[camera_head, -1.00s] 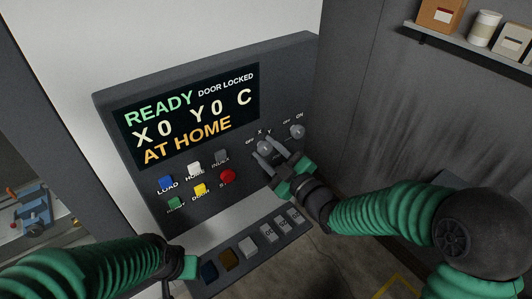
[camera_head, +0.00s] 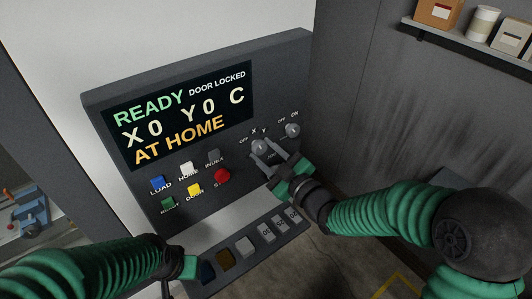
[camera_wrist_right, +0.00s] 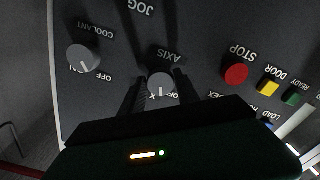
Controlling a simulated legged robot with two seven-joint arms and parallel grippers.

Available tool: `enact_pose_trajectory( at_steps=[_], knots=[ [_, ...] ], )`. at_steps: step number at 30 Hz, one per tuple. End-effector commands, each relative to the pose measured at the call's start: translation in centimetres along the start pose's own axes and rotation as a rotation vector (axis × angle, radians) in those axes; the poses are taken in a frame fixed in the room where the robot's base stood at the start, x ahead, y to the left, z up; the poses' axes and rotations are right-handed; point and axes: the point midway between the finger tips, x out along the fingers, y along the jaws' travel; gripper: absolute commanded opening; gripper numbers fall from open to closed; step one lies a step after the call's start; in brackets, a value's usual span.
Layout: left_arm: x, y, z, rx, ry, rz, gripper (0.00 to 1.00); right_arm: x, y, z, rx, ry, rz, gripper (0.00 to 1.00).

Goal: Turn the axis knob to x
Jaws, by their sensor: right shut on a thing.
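The axis knob (camera_head: 259,147) is a grey round knob on the upright control panel, with OFF, X and Y marked above it. My right gripper (camera_head: 264,160) is at this knob, its two fingers on either side and shut on it. In the right wrist view the axis knob (camera_wrist_right: 161,88) sits between the two dark fingers (camera_wrist_right: 158,95), upside down, with its white pointer line towards the OFF and X marks. The exact mark it points at is partly hidden by my gripper. My left gripper (camera_head: 190,266) shows only in part at the lower left, below the panel buttons.
The coolant knob (camera_head: 292,130) is close to the right of the axis knob. A red stop button (camera_head: 222,177) and several other buttons are to the left. The display (camera_head: 180,115) reads READY, DOOR LOCKED, X0 Y0 C, AT HOME. A shelf (camera_head: 470,40) is at upper right.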

Motion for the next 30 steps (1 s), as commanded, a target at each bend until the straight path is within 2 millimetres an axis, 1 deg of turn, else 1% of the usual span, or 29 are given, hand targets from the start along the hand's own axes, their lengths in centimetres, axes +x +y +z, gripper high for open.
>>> enact_pose_trajectory(
  at_steps=[1,9,21,30],
  knots=[
    [0.27,0.0,0.06,0.0,0.0,0.0,0.36,-0.02,-0.23,0.18,0.027,-0.002,-0.003,0.0],
    [0.86,0.0,0.2,0.0,0.0,0.0,0.36,0.01,-0.1,0.08,0.245,-0.001,-0.001,0.0],
    [0.84,0.0,0.2,0.0,0.0,0.0,0.36,0.07,0.12,-0.23,0.581,0.005,0.001,0.0],
    [0.64,0.0,0.15,0.0,0.0,0.0,0.36,0.1,0.32,-0.29,0.729,0.008,0.004,0.0]
  ],
)
